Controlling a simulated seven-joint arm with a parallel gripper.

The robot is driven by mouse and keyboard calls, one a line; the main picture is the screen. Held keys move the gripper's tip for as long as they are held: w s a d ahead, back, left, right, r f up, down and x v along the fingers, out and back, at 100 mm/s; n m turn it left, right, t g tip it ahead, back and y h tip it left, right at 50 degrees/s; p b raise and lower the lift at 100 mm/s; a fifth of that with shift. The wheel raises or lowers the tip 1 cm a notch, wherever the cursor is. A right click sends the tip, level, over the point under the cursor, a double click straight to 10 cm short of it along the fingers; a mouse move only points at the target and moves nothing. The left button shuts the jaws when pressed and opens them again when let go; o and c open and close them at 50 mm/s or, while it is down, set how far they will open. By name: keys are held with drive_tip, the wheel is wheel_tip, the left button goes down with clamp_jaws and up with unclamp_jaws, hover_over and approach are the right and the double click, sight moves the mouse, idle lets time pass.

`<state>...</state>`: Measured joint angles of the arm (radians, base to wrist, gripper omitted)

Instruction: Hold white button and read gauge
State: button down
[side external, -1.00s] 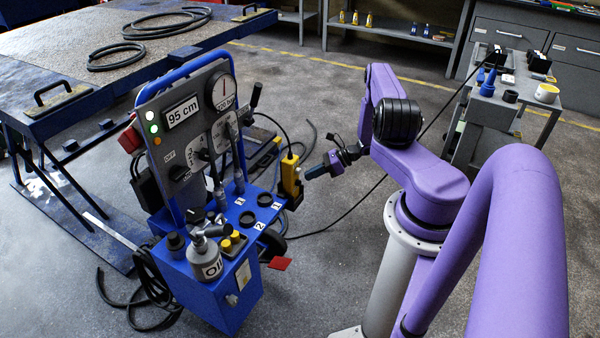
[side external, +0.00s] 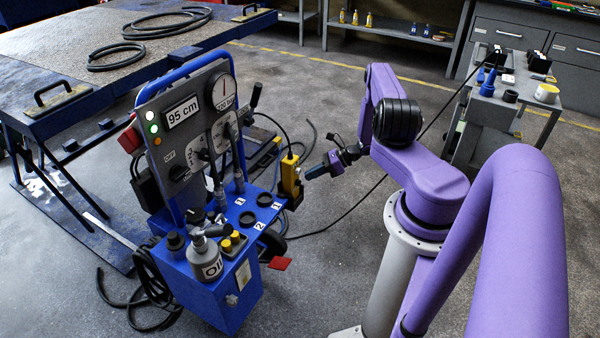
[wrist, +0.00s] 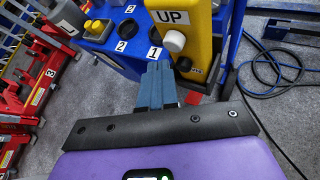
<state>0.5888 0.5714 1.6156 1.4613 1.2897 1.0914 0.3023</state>
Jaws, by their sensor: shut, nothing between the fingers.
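The white button (wrist: 174,41) sits under the "UP" label on the yellow hand control (wrist: 197,22). The control also shows in the side view (side external: 290,178), hanging at the right of the blue trolley jack. A black button (wrist: 184,65) is below the white one. My gripper (wrist: 154,68) is shut and empty. In the side view my gripper (side external: 308,172) is just right of the control; I cannot tell whether it touches. In the wrist view its tips appear left of and below the white button. The round gauge (side external: 223,92) tops the panel, its needle pointing about straight up.
The panel display (side external: 182,110) reads 95 cm, with a green light (side external: 154,128) lit. Several levers and an oil can (side external: 205,262) stand on the blue jack (side external: 225,290). A black cable runs behind my gripper. A lift table (side external: 60,110) stands at the left.

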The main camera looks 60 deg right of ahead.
drive_tip(key=shift+w, duration=0.2)
idle(0.5)
drive_tip(key=shift+w, duration=0.25)
drive_tip(key=shift+w, duration=0.6)
idle(1.1)
drive_tip(key=shift+s, duration=0.1)
idle(1.6)
drive_tip(key=shift+s, duration=0.95)
drive_tip(key=shift+s, duration=0.15)
drive_tip(key=shift+s, duration=2.35)
